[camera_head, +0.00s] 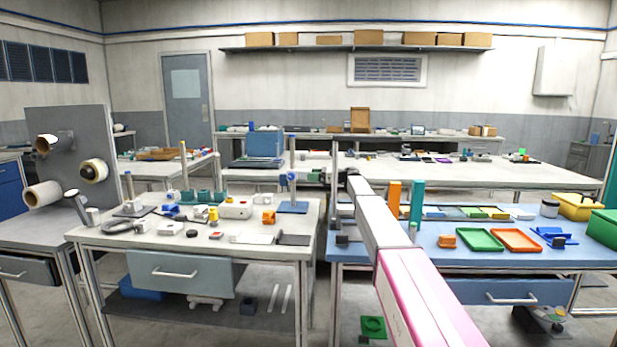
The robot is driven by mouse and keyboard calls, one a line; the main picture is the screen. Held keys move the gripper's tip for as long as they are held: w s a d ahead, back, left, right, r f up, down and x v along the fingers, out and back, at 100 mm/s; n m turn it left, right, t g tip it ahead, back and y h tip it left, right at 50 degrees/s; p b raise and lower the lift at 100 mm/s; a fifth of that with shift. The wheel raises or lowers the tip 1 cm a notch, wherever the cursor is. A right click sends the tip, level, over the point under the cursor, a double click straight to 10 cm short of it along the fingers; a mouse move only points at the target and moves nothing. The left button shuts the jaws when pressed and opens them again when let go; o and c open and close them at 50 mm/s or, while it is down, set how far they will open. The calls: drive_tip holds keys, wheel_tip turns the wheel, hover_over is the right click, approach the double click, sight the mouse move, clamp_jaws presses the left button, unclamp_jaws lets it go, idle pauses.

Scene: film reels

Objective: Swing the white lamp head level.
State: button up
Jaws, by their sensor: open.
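A small pale, rounded piece (71,193) tops a dark slanted arm (79,209) at the left end of the near left table; it may be the white lamp head, but it is too small to be sure. The dark arm leans, and I cannot tell the head's exact angle. My gripper (294,177) is small and dark at the far end of my pale arm, above the right side of the same table. It is open, pointing left, near a thin upright post on a blue base (292,207). Whether it touches the post is unclear. It is far from the pale piece.
The near left table (190,240) holds a dark ring (118,227), a white device (235,209), an orange block (268,217) and many small parts. A grey panel with rolls (68,150) stands at the left. A blue table (400,247) with trays lies right.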

drive_tip(key=d, duration=0.8)
drive_tip(key=shift+s+d, duration=0.15)
drive_tip(key=shift+d, duration=0.05)
